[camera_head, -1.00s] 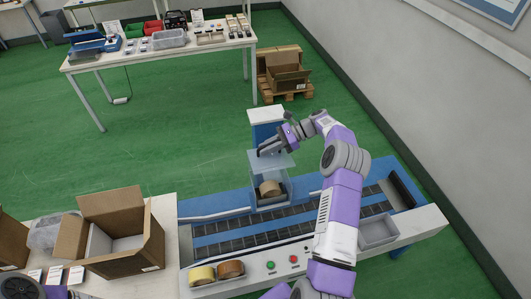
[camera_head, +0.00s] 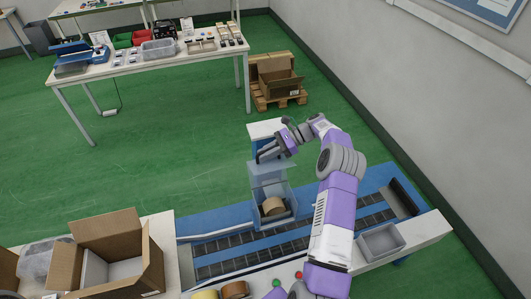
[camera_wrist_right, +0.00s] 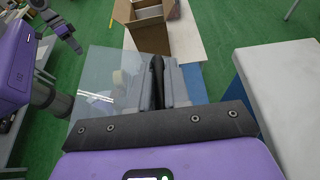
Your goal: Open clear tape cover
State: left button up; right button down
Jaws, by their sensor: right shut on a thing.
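The clear cover (camera_head: 268,170) is a see-through panel standing raised above a small box (camera_head: 291,193) on the conveyor. A brown tape roll (camera_head: 274,206) sits inside the box. My right gripper (camera_head: 267,153) is at the cover's upper edge and is shut on it. In the right wrist view, the cover (camera_wrist_right: 98,75) spreads to the left of the gripper's fingers (camera_wrist_right: 170,88). The tape roll is only faintly visible through it there. My left gripper (camera_wrist_right: 73,44) shows small at the upper left of the right wrist view; its jaw state is unclear.
Yellow (camera_head: 204,295) and brown tape rolls (camera_head: 234,290) lie at the front edge. A grey tray (camera_head: 381,243) is right of my right arm. An open cardboard box (camera_head: 125,249) stands at left. A white-topped stand (camera_head: 263,128) is just behind the cover.

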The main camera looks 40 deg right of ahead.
jog(key=c, duration=1.2)
grip_release()
jog(key=shift+o, duration=0.2)
jog(key=shift+d, duration=0.1)
jog(key=b+v, duration=0.1)
jog(key=v, duration=0.4)
jog(key=shift+s+d, duration=0.1)
jog(key=shift+d, duration=0.1)
jog(key=shift+v, duration=1)
jog(key=shift+r, duration=0.1)
jog(key=shift+a, duration=0.1)
